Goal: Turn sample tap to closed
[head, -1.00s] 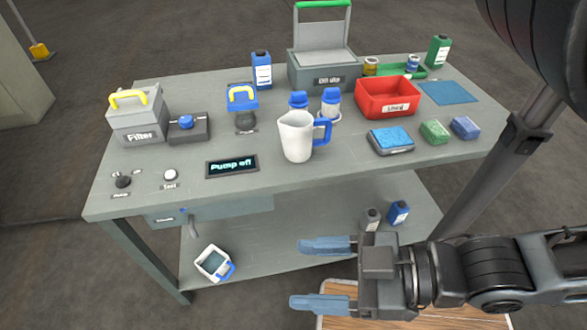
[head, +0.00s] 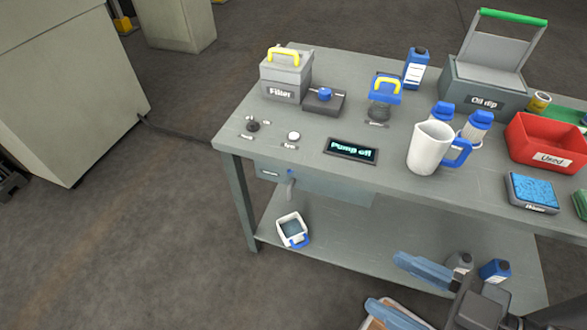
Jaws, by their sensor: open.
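A small grey tap (head: 290,188) with a bit of blue at its top hangs from the drawer-like panel (head: 325,186) under the front edge of the workbench. I take it to be the sample tap. The small label beside it is too small to read, and its handle setting cannot be made out. A white container (head: 292,231) with a blue handle and dark contents stands on the lower shelf below the tap. My gripper (head: 388,284) is open and empty. It is low in front of the bench, right of the tap and well apart from it.
On the bench (head: 240,150) are a filter box (head: 285,76), a "Pump off" display (head: 351,151), a white jug (head: 428,149) and a red "Used" bin (head: 545,142). Bottles (head: 494,271) stand on the shelf behind my gripper.

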